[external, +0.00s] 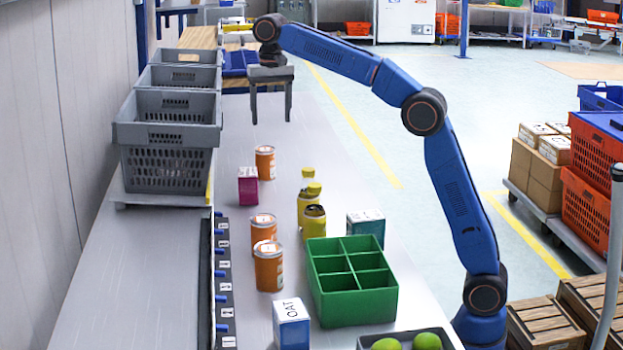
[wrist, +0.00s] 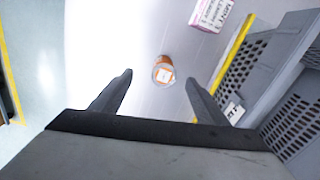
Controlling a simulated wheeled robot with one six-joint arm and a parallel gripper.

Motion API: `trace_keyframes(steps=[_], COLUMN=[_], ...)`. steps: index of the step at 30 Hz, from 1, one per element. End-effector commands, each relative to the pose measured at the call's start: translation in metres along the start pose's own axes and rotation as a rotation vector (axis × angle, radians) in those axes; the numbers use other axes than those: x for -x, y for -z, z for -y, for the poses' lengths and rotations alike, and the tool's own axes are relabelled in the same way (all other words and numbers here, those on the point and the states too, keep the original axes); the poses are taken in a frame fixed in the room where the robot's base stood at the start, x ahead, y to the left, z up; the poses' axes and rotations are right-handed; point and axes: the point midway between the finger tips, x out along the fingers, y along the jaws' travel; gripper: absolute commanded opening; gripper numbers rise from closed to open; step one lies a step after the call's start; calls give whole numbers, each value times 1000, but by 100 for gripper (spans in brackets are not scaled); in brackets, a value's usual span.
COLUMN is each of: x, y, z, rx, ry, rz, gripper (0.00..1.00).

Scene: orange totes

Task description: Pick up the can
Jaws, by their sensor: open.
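Three orange cans with pale lids stand upright on the grey worktop: a far can (external: 264,163), a middle can (external: 264,230) and a near can (external: 269,266). My gripper (external: 271,121) is open and empty, pointing down above and beyond the far can, with clear space between them. In the wrist view, one orange can (wrist: 163,72) appears below my open gripper (wrist: 159,77), in the gap between the fingertips and touching neither. A magenta box (external: 248,186) stands beside the far can; a pink box also shows in the wrist view (wrist: 211,12).
Grey crates (external: 165,150) line the left side, close to the right finger in the wrist view. Yellow containers (external: 308,200), a teal box (external: 366,226), a green divided bin (external: 352,281) and an OAT box (external: 291,324) stand nearer. The worktop around the far can is mostly clear.

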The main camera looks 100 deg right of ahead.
Motion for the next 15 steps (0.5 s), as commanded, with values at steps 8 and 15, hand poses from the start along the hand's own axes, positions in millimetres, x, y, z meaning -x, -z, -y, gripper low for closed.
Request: trace_keyframes(steps=[8, 15], x=[-5, -27], y=[33, 33], z=[10, 9], rx=[-75, -78], ry=[-8, -11], rz=[7, 8], gripper=[68, 68])
